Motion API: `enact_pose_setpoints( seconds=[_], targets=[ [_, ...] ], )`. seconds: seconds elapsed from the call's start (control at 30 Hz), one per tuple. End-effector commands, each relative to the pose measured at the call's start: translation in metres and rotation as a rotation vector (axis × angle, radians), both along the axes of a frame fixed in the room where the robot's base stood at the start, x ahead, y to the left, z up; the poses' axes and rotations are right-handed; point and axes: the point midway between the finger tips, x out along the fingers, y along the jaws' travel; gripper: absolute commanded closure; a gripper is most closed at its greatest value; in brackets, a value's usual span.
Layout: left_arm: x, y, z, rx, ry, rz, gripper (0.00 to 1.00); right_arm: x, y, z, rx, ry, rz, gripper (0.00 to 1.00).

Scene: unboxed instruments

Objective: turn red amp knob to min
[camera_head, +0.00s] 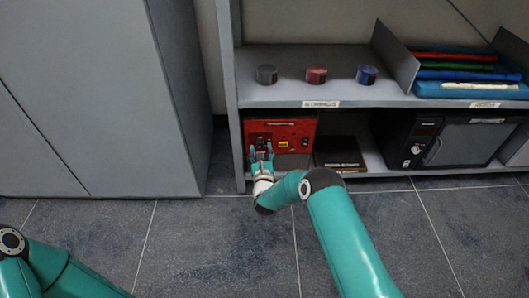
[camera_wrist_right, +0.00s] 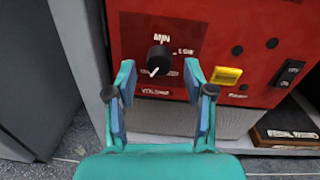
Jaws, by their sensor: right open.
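The red amp (camera_head: 300,130) stands on the lower shelf, and its red front panel (camera_wrist_right: 215,35) fills much of the right wrist view. Its black knob (camera_wrist_right: 158,60) sits at the panel's left part, under a "MIN" label and above a "VOLUME" label. The white pointer on the knob points to the lower left, away from "MIN". My right gripper (camera_head: 261,152) is in front of the amp's left part. In the wrist view its fingers (camera_wrist_right: 159,70) are open, one to each side of the knob, with nothing visibly gripped. My left gripper is out of view.
A dark box (camera_head: 338,154) and a black appliance (camera_head: 425,140) are farther right on the lower shelf. A grey cabinet (camera_head: 110,90) stands left; the floor is clear.

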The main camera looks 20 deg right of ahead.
Motion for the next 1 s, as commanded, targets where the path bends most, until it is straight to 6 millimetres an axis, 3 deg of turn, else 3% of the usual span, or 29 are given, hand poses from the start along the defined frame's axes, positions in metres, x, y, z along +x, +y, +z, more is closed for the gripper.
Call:
enact_pose_setpoints(
  seconds=[0.4, 0.7, 0.77, 0.8, 1.0],
  targets=[
    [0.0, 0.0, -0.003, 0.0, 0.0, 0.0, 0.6, 0.007, -0.002, 0.001, 0.0, 0.0, 0.0, 0.49],
    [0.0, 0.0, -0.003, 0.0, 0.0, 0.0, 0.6, 0.007, -0.003, 0.001, 0.0, 0.0, -0.001, 0.99],
    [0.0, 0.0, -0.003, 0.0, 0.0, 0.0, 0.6, 0.007, -0.003, 0.001, 0.0, 0.0, -0.001, 1.0],
    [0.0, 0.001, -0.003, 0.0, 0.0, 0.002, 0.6, 0.007, -0.016, 0.001, -0.001, 0.001, -0.004, 1.0],
    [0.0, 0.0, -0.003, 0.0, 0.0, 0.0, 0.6, 0.006, -0.008, 0.001, -0.015, 0.003, -0.01, 1.0]
  ],
)
